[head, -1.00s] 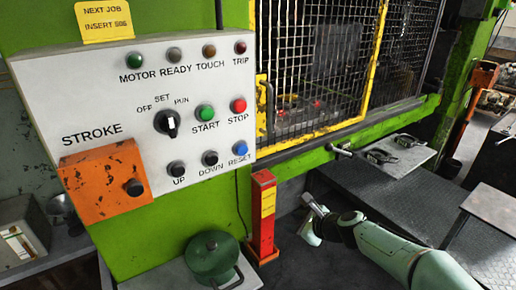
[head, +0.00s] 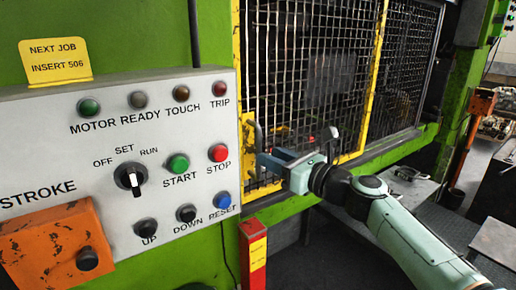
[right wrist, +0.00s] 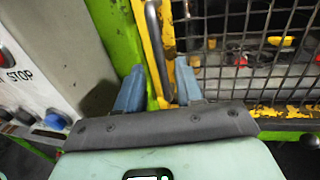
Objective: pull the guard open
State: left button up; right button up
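The guard is a wire-mesh panel in a yellow frame (head: 373,75) on the front of the green press. Its grey bar handle (head: 257,132) stands upright on the left frame post, and it also shows in the right wrist view (right wrist: 156,45). My right gripper (head: 268,160) is at the lower part of the handle. In the right wrist view its two blue fingers (right wrist: 158,84) are apart, with the handle's lower end between them in the picture. I cannot tell whether either finger touches it. The guard looks closed. My left gripper is not in view.
The white control panel (head: 60,125) with buttons and a selector knob is just left of the guard. A red post (head: 253,262) stands below the handle. A green press column (head: 465,110) is at the right. Dark open floor lies below the guard.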

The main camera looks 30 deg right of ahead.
aim_at(258, 174)
jog(key=p+x, duration=0.1)
jog(key=x, duration=0.4)
jog(key=shift+w, duration=0.3)
grip_shut()
